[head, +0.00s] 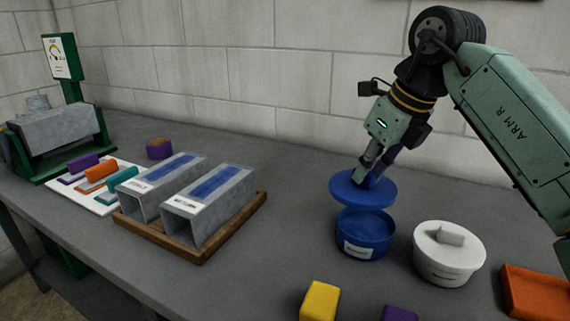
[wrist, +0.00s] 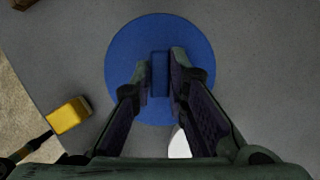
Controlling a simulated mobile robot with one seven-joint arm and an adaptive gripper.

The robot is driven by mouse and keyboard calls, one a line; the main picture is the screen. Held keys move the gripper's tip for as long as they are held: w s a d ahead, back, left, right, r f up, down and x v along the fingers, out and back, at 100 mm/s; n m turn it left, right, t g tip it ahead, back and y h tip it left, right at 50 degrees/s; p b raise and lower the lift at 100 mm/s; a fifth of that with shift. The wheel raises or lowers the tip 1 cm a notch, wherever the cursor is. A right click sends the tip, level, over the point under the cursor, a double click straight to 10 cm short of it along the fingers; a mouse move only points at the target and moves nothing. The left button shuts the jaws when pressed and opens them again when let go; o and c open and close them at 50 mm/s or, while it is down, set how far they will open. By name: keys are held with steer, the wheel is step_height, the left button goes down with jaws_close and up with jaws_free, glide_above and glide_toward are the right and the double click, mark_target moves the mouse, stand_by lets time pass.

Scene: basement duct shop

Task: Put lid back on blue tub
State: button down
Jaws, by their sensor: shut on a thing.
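The blue tub (head: 364,238) stands upright on the bench with a white label on its front. The blue lid (head: 345,188) is above the tub, roughly level, with a visible gap between it and the tub rim, and sits slightly to the left. My gripper (head: 371,172) is shut on the lid's handle. In the wrist view, the fingers (wrist: 161,76) close around the block handle at the middle of the blue lid (wrist: 130,45).
A white tub (head: 446,266) with its lid on stands right of the blue tub. A yellow block (head: 320,301), a purple block (head: 399,313) and an orange block (head: 537,291) lie nearer the front. A wooden tray (head: 189,247) with two metal ducts (head: 212,203) stands to the left.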

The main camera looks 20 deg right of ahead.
mark_target(379, 191)
steer(key=shift+s+d, duration=0.55)
steer(key=shift+f+m, duration=0.1)
steer(key=shift+m, duration=0.2)
steer(key=shift+f+b, duration=2.55)
steer(key=shift+f, duration=0.5)
steer(key=shift+f, duration=0.15)
steer(key=c, duration=1.5)
jaws_free()
steer(key=shift+o, duration=0.4)
steer(key=o, duration=0.4)
